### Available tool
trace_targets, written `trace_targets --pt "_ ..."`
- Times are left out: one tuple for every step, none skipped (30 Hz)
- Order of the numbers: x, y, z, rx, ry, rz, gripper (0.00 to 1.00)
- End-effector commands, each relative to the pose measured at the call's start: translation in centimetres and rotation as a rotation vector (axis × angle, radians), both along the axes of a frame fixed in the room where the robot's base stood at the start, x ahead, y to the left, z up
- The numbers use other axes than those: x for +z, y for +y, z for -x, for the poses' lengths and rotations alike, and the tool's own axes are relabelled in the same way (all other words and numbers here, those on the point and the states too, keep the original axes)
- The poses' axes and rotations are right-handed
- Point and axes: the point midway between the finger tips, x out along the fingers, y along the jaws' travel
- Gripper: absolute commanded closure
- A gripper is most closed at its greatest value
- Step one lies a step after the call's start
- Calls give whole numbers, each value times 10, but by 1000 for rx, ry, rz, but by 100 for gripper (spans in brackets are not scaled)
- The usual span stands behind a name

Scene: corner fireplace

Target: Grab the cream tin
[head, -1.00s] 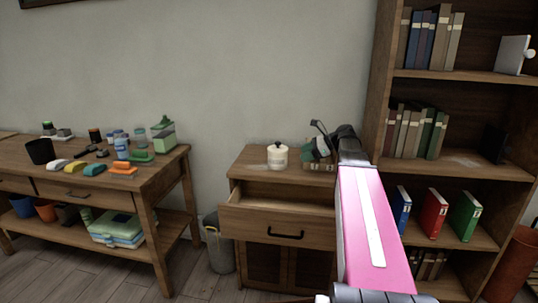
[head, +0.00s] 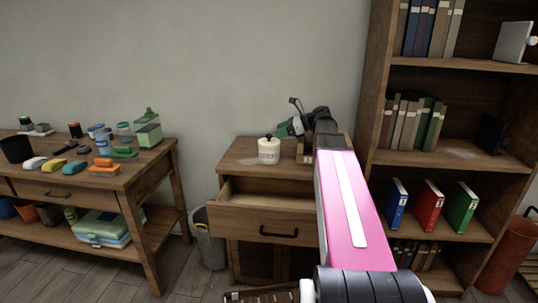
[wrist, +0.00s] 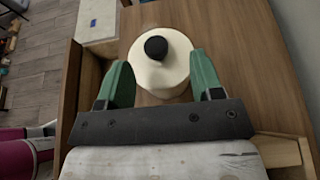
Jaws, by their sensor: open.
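The cream tin (head: 269,151) is a small round cream-coloured pot with a black knob on its lid. It stands upright on top of the wooden cabinet (head: 240,158). The wrist view shows the cream tin (wrist: 160,78) from above, just past and between the green fingertips of my gripper (wrist: 163,88). My gripper is open, with one finger on each side of the tin's near edge. I cannot tell whether either finger touches it. In the head view my gripper is mostly hidden behind my pink arm; a green part shows right of the tin.
The cabinet's drawer (head: 262,215) is pulled open below the tin. A bookshelf (head: 450,70) stands close on the right. A workbench (head: 150,175) with several small items stands on the left, and a grey bin (head: 209,240) is between it and the cabinet.

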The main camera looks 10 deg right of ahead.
Motion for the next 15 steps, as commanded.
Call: trace_targets --pt "-2 4 0 1 0 0 40" --pt "-4 7 0 2 1 0 40" --pt "-6 11 0 2 1 1 40" --pt "-8 15 0 2 1 1 40" --pt "-10 19 -1 2 1 1 40" --pt "-12 25 -1 2 1 1 40" --pt "-14 29 -3 3 1 1 40" --pt "-15 32 -5 3 1 1 40" --pt "-17 36 -6 2 1 1 40" --pt "-18 39 -7 1 0 1 40" --pt "-19 41 -8 1 0 1 40" --pt "-20 43 -9 1 0 1 40" --pt "-20 43 -9 0 -1 1 40" --pt "-20 43 -9 0 -1 1 40" --pt "-20 43 -9 0 -1 1 40"
